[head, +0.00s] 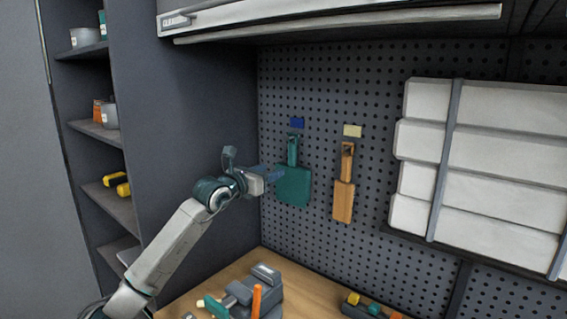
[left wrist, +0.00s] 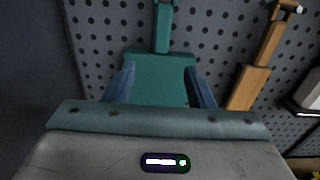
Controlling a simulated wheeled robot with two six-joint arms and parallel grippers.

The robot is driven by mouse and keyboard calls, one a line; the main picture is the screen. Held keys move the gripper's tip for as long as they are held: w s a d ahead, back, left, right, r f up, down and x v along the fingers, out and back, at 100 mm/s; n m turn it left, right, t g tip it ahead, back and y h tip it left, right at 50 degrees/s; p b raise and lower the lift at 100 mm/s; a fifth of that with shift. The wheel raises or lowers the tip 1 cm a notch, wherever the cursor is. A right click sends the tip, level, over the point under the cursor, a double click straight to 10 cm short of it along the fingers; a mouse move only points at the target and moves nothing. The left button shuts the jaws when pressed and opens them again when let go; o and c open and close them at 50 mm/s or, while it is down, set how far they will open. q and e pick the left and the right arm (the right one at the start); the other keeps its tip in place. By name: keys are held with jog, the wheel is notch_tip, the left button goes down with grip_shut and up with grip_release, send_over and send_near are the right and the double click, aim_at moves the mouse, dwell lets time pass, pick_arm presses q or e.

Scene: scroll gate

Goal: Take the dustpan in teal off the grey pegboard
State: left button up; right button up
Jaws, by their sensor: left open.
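The teal dustpan (head: 294,186) hangs on the grey pegboard (head: 385,75), handle up, below a small blue tag. In the left wrist view the dustpan (left wrist: 158,75) shows its broad pan, with the handle rising above it. My left gripper (head: 272,177) is at the left edge of the pan in the head view. In the left wrist view its two blue fingers (left wrist: 158,85) stand apart, one to each side of the lower pan. I cannot tell whether they touch it. The gripper is open. The lowest part of the pan is hidden behind the gripper body. My right gripper is not in view.
An orange tool (head: 343,190) hangs to the right of the dustpan, below a cream tag. White panels (head: 480,155) are strapped farther right. A wooden bench (head: 235,270) with a vise (head: 262,290) lies below. A dark cabinet wall (head: 185,140) stands at the left.

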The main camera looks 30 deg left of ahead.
aim_at(290, 163)
pick_arm(q)
jog(key=w+p, duration=0.1)
jog(key=w, duration=0.1)
jog(key=w+p, duration=0.1)
jog(key=w, duration=0.2)
jog(key=w+p, duration=0.1)
jog(key=w, duration=0.2)
jog(key=shift+w+d, duration=0.1)
jog(key=shift+d, duration=0.3)
jog(key=shift+w+f, duration=0.1)
jog(key=shift+w, duration=0.25)
grip_shut()
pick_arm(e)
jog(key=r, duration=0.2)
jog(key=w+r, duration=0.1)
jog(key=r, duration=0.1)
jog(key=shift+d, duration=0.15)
